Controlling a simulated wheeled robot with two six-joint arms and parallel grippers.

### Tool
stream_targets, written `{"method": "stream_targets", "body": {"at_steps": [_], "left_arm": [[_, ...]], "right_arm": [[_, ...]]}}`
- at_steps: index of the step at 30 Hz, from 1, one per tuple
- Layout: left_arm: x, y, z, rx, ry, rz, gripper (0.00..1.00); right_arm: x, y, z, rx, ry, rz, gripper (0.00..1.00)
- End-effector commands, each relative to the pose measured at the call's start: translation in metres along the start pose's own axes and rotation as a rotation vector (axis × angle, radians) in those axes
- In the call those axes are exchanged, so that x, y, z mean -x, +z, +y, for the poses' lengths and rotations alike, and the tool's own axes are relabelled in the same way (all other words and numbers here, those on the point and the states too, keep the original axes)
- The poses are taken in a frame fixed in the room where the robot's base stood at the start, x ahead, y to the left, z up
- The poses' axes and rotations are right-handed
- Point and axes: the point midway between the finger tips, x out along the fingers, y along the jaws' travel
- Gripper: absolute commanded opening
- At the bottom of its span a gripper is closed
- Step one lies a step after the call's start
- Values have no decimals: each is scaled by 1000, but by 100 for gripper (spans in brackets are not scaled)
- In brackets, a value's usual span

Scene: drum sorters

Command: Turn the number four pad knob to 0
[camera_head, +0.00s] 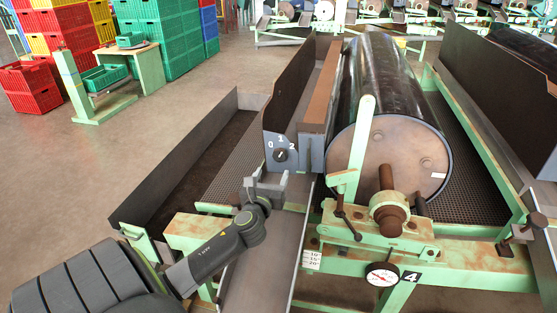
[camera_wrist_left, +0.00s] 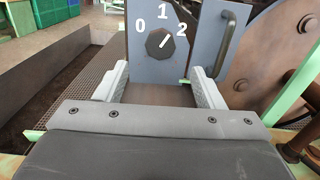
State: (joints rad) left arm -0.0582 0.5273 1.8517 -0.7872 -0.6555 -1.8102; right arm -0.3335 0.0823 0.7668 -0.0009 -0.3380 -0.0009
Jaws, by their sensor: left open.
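The dark faceted pad knob (camera_head: 280,155) sits on a grey panel (camera_head: 272,140) at the end of a long trough, left of the large drum. In the left wrist view the knob (camera_wrist_left: 160,42) is ringed by white marks 0, 1 and 2. Its white pointer line tilts up and right, between 1 and 2. A number 4 plate (camera_head: 411,277) is on the green frame below the drum. My left gripper (camera_head: 266,181) is open and empty, just in front of and below the knob. Its two fingers (camera_wrist_left: 160,78) are spread below the knob, apart from it. My right gripper is not in view.
A grey handle (camera_wrist_left: 225,42) stands on the panel right of the knob. The dark drum (camera_head: 385,145), a green lever (camera_head: 362,145) and a dial gauge (camera_head: 382,274) are to the right. An open-topped trough (camera_head: 175,160) lies left. Stacked crates (camera_head: 165,35) stand far back.

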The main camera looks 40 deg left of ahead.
Motion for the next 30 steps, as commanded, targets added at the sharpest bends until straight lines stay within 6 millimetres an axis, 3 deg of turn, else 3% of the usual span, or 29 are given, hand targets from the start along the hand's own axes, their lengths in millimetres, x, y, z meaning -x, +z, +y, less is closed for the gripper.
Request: {"method": "stream_targets", "body": {"at_steps": [6, 12, 18, 27, 30], "left_arm": [[-44, 0, 0, -1, 0, -2, 63], [-72, 0, 0, 0, -1, -1, 63], [-85, -1, 0, 1, 0, 1, 63], [-86, 0, 0, 1, -1, 1, 63], [-86, 0, 0, 1, -1, 1, 51]], "right_arm": [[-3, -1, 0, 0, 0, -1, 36], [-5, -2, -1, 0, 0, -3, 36], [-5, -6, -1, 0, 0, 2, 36], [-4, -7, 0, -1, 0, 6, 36], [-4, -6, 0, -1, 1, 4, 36]]}}
